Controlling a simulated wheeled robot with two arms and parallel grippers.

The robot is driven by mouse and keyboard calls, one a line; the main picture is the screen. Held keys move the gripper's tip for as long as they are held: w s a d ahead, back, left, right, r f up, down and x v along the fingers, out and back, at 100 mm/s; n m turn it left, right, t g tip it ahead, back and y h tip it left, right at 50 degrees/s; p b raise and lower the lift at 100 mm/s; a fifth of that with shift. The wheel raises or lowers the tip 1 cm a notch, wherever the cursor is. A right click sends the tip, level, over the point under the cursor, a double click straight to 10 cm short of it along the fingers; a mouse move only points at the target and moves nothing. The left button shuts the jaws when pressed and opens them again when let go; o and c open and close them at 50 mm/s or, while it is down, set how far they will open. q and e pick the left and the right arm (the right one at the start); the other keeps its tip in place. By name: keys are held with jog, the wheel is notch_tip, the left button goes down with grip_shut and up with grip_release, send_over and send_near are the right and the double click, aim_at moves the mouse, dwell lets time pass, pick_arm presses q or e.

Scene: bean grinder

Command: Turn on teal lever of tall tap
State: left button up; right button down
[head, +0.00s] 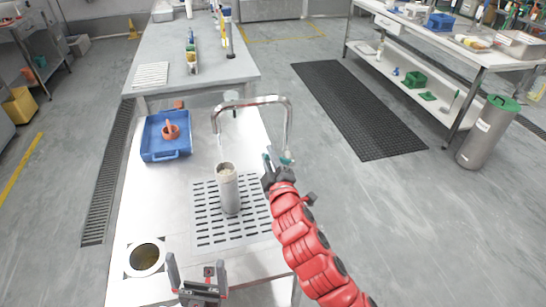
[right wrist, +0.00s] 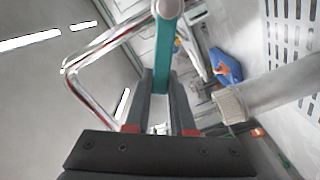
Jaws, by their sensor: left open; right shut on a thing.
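The tall tap (head: 252,101) is a chrome inverted-U pipe beside the counter's right edge. Its chrome pipe also shows in the right wrist view (right wrist: 90,62). The teal lever (right wrist: 164,45) stands between the fingers of my right gripper (right wrist: 168,82) in the right wrist view. In the head view, my right gripper (head: 270,160) is at the tap's right leg, shut on the lever, with only a bit of teal (head: 288,156) showing. My left gripper (head: 198,283) is open and empty at the bottom, above the counter's near end.
A grey cylinder (head: 229,191) stands upright on the slotted drain plate (head: 209,232), left of my right gripper. A blue tray (head: 154,152) holds an orange object (head: 170,131). A round opening (head: 145,257) lies at the near left. The counter between tray and opening is clear.

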jog(key=shift+s+a+f+n+b, duration=0.1)
jog(key=shift+a+f+n+b, duration=0.15)
jog(key=shift+n, duration=0.25)
jog(key=shift+f+n+b, duration=0.15)
jog(key=shift+f+n, duration=0.2)
jog(key=shift+n, duration=0.15)
jog(key=c, duration=0.8)
grip_release()
jog(key=shift+o, duration=0.2)
